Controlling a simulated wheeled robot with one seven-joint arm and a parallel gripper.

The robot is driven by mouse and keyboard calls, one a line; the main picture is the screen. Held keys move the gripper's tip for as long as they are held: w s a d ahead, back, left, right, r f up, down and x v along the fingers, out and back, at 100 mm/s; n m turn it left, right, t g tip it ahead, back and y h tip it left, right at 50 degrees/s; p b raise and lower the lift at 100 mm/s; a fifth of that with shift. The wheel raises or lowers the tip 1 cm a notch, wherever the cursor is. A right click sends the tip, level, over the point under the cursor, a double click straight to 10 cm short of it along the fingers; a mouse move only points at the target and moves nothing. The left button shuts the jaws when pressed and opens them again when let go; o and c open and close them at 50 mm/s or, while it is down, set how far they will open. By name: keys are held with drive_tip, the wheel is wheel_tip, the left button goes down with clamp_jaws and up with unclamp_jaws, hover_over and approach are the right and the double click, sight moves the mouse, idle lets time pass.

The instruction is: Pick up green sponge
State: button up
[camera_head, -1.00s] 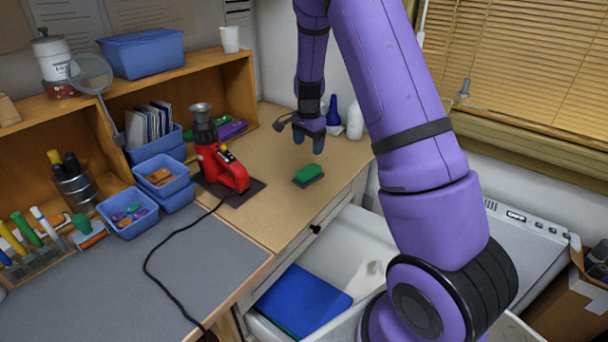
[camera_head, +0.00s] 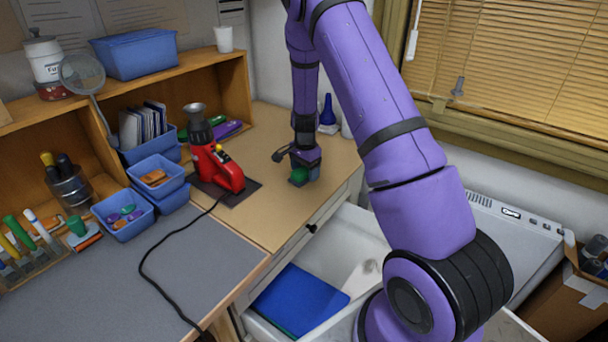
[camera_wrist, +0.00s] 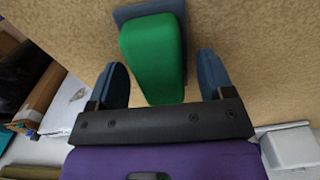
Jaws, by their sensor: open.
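The green sponge (camera_wrist: 152,55) lies on the tan desktop, with a dark blue-grey layer (camera_wrist: 148,10) showing at its edge. In the wrist view its near end reaches between the two fingers of my gripper (camera_wrist: 162,82), which is open. There is a gap on each side between finger and sponge. In the head view my gripper (camera_head: 305,172) is low over the desk at the sponge (camera_head: 298,176) and hides part of it. I cannot tell from these views whether the fingers touch the desk.
A red tool (camera_head: 218,168) on a dark plate stands left of my gripper, with a black cable running forward. A blue bottle (camera_head: 327,110) stands behind. Blue bins (camera_head: 158,178) sit farther left. An open drawer (camera_head: 345,255) with a blue folder (camera_head: 300,298) is below the desk's front edge.

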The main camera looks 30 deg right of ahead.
sight(305, 168)
drive_tip(key=shift+c, duration=0.2)
drive_tip(key=c, duration=1)
drive_tip(key=shift+o, duration=0.2)
drive_tip(key=shift+r, duration=0.15)
drive_tip(key=shift+r, duration=0.55)
wheel_tip(305, 168, up, 2)
drive_tip(key=shift+r, duration=0.1)
drive_tip(key=s+a, duration=0.2)
drive_tip(key=s, duration=0.3)
drive_tip(key=s+a+r, duration=0.1)
drive_tip(key=s+a, duration=0.1)
drive_tip(key=s, duration=0.2)
drive_tip(key=s+a, duration=0.2)
drive_tip(key=s, duration=0.3)
drive_tip(key=shift+s+a+r, duration=0.25)
drive_tip(key=shift+s, duration=0.05)
